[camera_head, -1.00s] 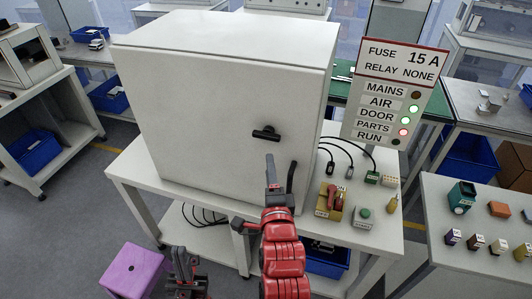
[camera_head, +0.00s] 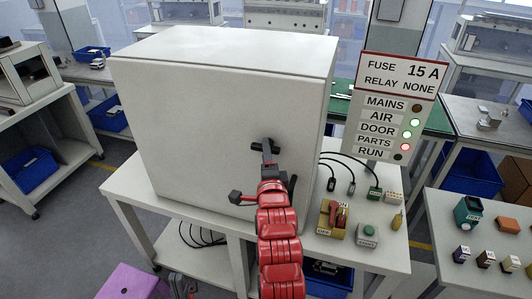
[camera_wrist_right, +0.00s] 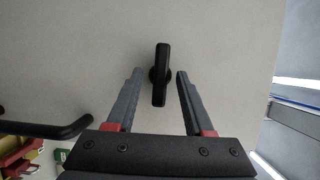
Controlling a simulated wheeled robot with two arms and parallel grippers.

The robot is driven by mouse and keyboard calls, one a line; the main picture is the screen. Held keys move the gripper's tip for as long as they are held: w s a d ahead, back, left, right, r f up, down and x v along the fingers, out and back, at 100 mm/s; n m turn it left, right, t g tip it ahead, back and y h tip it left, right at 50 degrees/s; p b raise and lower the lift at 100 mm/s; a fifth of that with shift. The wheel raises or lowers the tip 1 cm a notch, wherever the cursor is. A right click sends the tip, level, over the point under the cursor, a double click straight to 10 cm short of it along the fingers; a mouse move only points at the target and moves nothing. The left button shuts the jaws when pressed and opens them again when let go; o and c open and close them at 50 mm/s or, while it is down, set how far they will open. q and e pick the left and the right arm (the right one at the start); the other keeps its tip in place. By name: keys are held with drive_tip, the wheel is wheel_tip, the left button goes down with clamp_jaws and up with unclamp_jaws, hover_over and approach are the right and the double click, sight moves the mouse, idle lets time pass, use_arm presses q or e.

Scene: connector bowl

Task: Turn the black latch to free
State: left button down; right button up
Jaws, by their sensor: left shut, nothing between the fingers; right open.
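The black latch (camera_head: 282,149) sits on the front of the pale cabinet (camera_head: 200,115), its bar lying across in the head view. My right gripper (camera_head: 268,153) is open right in front of it and hides its middle. In the right wrist view the latch (camera_wrist_right: 161,75) stands upright between the two spread fingers, with a gap on each side. I see no contact with it. My left gripper (camera_head: 182,286) is low at the bottom edge of the head view, partly cut off, shut and empty.
A black upright door handle (camera_head: 291,184) is close beside my right gripper; it also shows in the right wrist view (camera_wrist_right: 45,128). A red-and-yellow switch (camera_head: 333,218) and green button (camera_head: 368,232) are on the table at right. The sign (camera_head: 392,108) stands behind them.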

drive_tip(key=shift+c, duration=0.3)
clamp_jaws()
drive_tip(key=shift+w+a+r+n+g+h+b, duration=0.15)
drive_tip(key=shift+n+g+h+b, duration=0.75)
drive_tip(key=shift+n+b, duration=0.95)
drive_tip(key=shift+s+a+r+n+g+h+b, duration=0.15)
drive_tip(key=shift+n+g+h+b, duration=0.8)
drive_tip(key=shift+n, duration=1.75)
drive_tip(key=shift+w+a+r+n+g+h+b, duration=0.15)
drive_tip(key=shift+n+g+h+b, duration=0.75)
drive_tip(key=shift+n+b, duration=1)
drive_tip(key=shift+n+p, duration=0.4)
drive_tip(key=shift+n, duration=0.05)
